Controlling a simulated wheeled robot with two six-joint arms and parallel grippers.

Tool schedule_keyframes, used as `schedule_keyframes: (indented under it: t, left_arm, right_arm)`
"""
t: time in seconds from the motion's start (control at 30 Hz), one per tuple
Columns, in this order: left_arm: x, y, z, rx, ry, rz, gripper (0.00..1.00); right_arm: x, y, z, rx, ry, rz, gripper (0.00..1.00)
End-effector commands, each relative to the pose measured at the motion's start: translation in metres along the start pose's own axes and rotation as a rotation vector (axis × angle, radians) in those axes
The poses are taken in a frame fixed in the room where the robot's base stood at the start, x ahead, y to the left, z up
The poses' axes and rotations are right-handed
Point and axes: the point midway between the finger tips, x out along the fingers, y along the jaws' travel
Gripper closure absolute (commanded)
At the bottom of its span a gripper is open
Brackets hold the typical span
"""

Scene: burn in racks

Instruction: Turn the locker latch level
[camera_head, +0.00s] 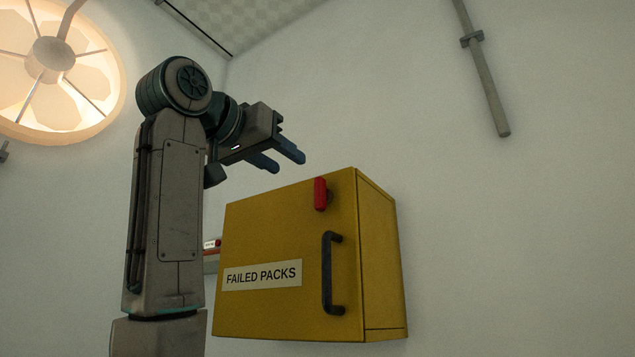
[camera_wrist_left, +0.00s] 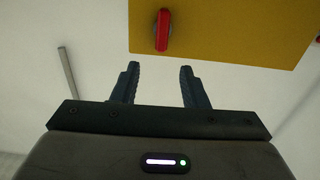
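The yellow locker (camera_head: 265,235) labelled "FAILED PACKS" is mounted on the wall, its door shut. Its red latch (camera_head: 320,194) stands upright near the top right of the door, above a black handle (camera_head: 333,273). My left gripper (camera_head: 284,163) is in front of the locker near its top edge, to the left of the latch and apart from it. In the left wrist view the two fingers (camera_wrist_left: 158,82) are open with nothing between them. The red latch (camera_wrist_left: 162,31) shows there just beyond the fingertips, against the yellow door (camera_wrist_left: 225,25). My right gripper is not in view.
A round lit fan (camera_head: 50,62) is on the wall at the upper left. A grey pipe (camera_head: 484,75) runs down the wall at the upper right. A small item with a red part (camera_head: 214,245) shows behind my left arm. The space right of the locker is clear.

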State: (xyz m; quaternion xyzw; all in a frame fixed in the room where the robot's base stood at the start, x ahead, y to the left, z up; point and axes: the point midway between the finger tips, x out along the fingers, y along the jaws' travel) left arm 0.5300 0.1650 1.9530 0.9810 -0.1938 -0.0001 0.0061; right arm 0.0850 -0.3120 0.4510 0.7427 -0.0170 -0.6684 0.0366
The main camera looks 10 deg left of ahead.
Motion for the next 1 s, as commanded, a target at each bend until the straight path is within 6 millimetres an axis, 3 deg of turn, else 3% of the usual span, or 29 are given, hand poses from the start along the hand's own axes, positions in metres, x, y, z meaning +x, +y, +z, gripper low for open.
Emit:
schedule_keyframes:
  t: [0.5,0.7,0.97,1.0]
  left_arm:
    - [0.089,0.0,-0.003,-0.001,-0.003,0.0,0.6]
    - [0.102,0.0,0.0,0.0,-0.001,-0.001,0.6]
    - [0.103,-0.001,0.001,0.0,-0.001,-0.001,0.6]
    - [0.103,-0.001,0.001,0.0,-0.001,-0.001,0.66]
  right_arm:
    - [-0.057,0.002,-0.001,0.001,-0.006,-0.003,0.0]
    - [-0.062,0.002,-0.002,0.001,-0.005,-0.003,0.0]
    - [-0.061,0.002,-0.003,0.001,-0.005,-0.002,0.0]
    - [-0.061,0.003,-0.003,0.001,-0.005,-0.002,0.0]
